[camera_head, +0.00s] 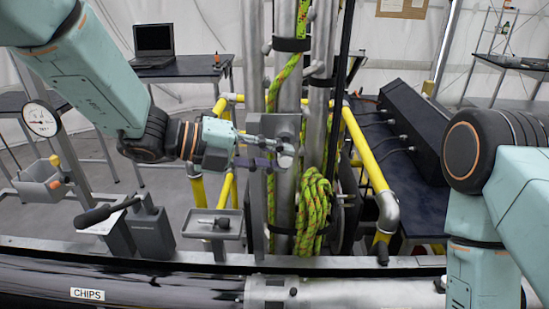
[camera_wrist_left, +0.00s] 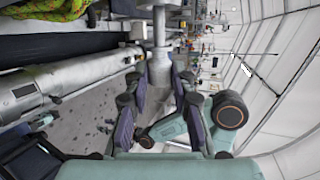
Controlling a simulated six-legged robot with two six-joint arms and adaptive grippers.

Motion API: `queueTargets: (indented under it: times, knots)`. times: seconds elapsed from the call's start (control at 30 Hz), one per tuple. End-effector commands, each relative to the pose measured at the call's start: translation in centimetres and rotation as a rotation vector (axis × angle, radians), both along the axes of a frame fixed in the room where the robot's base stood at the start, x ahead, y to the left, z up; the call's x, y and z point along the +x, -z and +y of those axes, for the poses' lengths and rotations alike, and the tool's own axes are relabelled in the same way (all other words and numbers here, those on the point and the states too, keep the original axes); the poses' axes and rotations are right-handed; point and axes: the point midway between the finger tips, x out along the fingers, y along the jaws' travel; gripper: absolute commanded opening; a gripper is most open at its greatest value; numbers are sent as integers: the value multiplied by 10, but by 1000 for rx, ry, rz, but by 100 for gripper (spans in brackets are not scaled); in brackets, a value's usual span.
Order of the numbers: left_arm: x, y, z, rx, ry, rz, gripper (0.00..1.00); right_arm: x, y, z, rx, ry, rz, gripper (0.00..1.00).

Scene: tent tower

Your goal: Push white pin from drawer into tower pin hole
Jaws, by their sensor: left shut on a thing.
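My left gripper (camera_head: 268,154) reaches from the left to the metal tower (camera_head: 283,205), at a grey plate (camera_head: 288,124) on its poles. In the left wrist view, its purple-padded fingers (camera_wrist_left: 159,88) are closed around a pale grey-white cylindrical piece, which looks like the pin (camera_wrist_left: 159,70). A narrower shaft extends from it away from the gripper. A pale round end also shows by the fingertips in the head view. The pin hole is hidden, and I cannot tell how far in the pin sits. My right gripper is out of view; only my right arm shows.
A small grey tray (camera_head: 228,233) with a dark tool stands left of the tower. A grey bin (camera_head: 38,191) is at far left. Green-yellow rope (camera_head: 313,205) hangs on the tower. Yellow rails (camera_head: 362,150) flank it. A long pipe labelled CHIPS (camera_head: 190,292) crosses the front.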

Motion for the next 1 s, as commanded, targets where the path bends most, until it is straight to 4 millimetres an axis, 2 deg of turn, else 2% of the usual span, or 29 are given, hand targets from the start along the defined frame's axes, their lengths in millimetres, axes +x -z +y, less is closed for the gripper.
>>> queueTargets:
  times: [1.0]
  knots:
    - [22, 0, 0, 0, 0, -1, 0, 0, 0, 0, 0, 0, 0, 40]
